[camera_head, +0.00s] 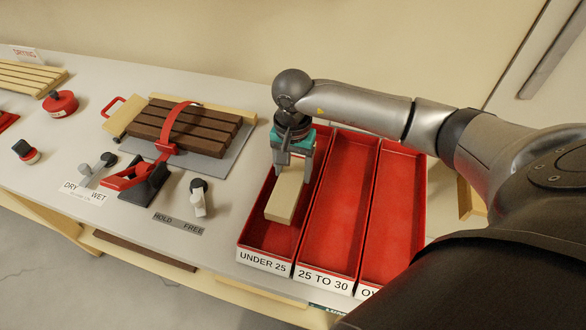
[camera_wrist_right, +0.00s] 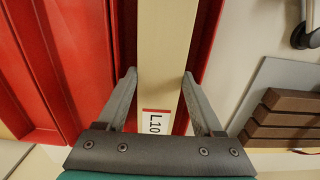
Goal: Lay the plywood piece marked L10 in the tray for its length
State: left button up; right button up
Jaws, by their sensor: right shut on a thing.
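The plywood piece (camera_head: 286,197) is a pale, long block in the UNDER 25 tray (camera_head: 250,238). Its L10 label shows in the right wrist view, where the piece (camera_wrist_right: 164,60) runs between the fingers. My right gripper (camera_head: 293,180) is shut on the piece near its far end. I cannot tell whether the piece touches the tray floor. The 25 TO 30 tray (camera_head: 338,215) and a third tray (camera_head: 395,210), its label partly hidden by my right arm, are empty where visible. My left gripper is not in view.
Left of the trays, dark brown slats (camera_head: 190,128) lie under a red strap clamp (camera_head: 167,130) on a grey plate. A HOLD/FREE switch (camera_head: 198,200) and a DRY/WET switch (camera_head: 95,167) stand nearer the front. A red round object (camera_head: 60,103) is further left.

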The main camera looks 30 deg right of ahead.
jog(key=o, duration=1.4)
jog(key=shift+c, duration=0.3)
notch_tip(320, 180, up, 10)
jog(key=p, duration=0.6)
jog(key=shift+s, duration=0.1)
